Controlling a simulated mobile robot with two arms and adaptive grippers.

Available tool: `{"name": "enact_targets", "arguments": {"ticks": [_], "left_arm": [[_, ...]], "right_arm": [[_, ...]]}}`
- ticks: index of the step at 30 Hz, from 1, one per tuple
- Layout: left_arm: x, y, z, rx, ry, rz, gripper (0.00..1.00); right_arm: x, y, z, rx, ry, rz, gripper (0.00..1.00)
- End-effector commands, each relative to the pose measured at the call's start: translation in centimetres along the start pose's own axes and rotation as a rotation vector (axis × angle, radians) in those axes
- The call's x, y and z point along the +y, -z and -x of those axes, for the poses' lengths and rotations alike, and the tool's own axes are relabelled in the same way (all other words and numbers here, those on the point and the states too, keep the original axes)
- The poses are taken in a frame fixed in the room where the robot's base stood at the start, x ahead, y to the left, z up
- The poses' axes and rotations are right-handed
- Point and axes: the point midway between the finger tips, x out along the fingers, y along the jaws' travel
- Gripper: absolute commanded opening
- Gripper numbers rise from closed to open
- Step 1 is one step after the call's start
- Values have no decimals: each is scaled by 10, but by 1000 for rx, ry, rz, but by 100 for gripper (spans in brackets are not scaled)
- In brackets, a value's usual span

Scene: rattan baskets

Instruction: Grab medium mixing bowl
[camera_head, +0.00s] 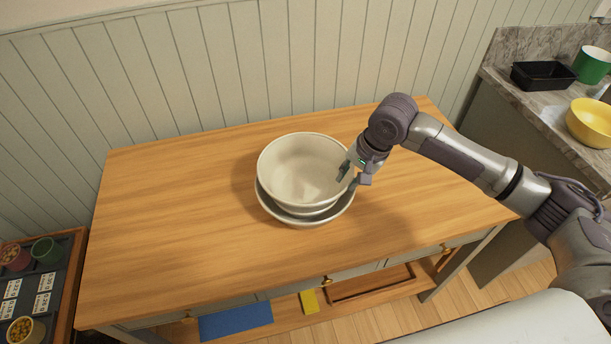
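A stack of off-white bowls stands on the wooden table, nested one inside another. The upper bowl (302,165) is deep, tilted slightly and empty. A wider bowl (285,217) sits below it, and another rim shows between them. I cannot tell for sure which of them is the medium one. My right gripper (347,180) is at the right rim of the stack, its fingers apart and pointing down-left. One finger overlaps the upper bowl's rim in the picture; contact is unclear. My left gripper is out of view.
The wooden table (170,200) is clear around the stack. A panelled wall stands behind it. At right, a counter holds a black tray (541,75), a yellow bowl (590,122) and a green container (592,65). A shelf with small pots (46,250) stands at lower left.

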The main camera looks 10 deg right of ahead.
Motion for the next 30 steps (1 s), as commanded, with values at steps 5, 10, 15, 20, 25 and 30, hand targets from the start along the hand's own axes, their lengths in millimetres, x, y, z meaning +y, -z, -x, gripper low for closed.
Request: {"name": "enact_targets", "arguments": {"ticks": [5,10,15,20,25,30], "left_arm": [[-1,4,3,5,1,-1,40],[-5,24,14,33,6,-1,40],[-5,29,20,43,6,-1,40],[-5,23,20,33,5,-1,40],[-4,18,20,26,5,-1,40],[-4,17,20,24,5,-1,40]], "right_arm": [[0,-1,-14,-1,-1,1,23],[2,-4,-31,-2,-4,1,23],[3,-5,-57,-2,-2,1,23],[4,-5,-66,1,-1,2,23],[4,-4,-66,1,0,2,23],[4,-4,-65,1,-1,2,0]]}}
